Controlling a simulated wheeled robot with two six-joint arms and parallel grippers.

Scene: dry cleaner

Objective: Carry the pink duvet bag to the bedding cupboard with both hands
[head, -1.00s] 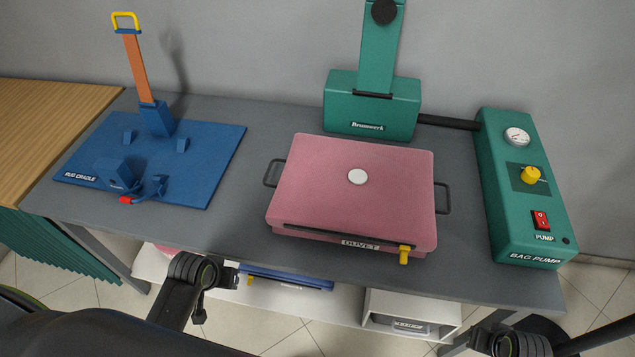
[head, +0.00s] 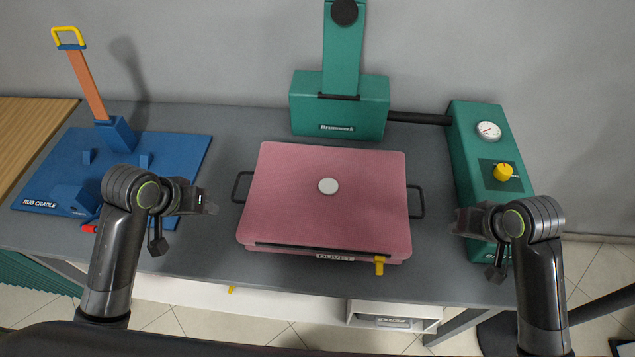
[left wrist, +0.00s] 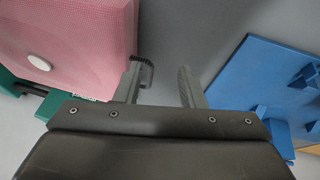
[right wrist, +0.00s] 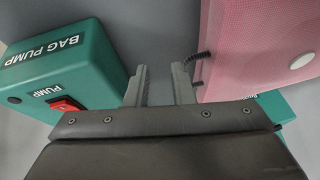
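The pink duvet bag (head: 328,215) lies flat on the grey table, with a white round cap on top and a dark loop handle on each side. Its left handle (head: 240,187) is a little right of my left gripper (head: 208,203), which is open and empty. Its right handle (head: 416,202) is left of my right gripper (head: 458,222), also open and empty. In the left wrist view the bag (left wrist: 85,40) and a handle (left wrist: 144,72) show beside the open fingers. In the right wrist view the bag (right wrist: 255,50) and a handle (right wrist: 198,60) show near the fingers. No bedding cupboard is recognisable.
The green bag pump (head: 478,160) stands right of the bag, close to my right gripper. A green upright unit (head: 340,105) stands behind the bag. The blue rug cradle (head: 175,150) is at the left. The table's front strip is clear.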

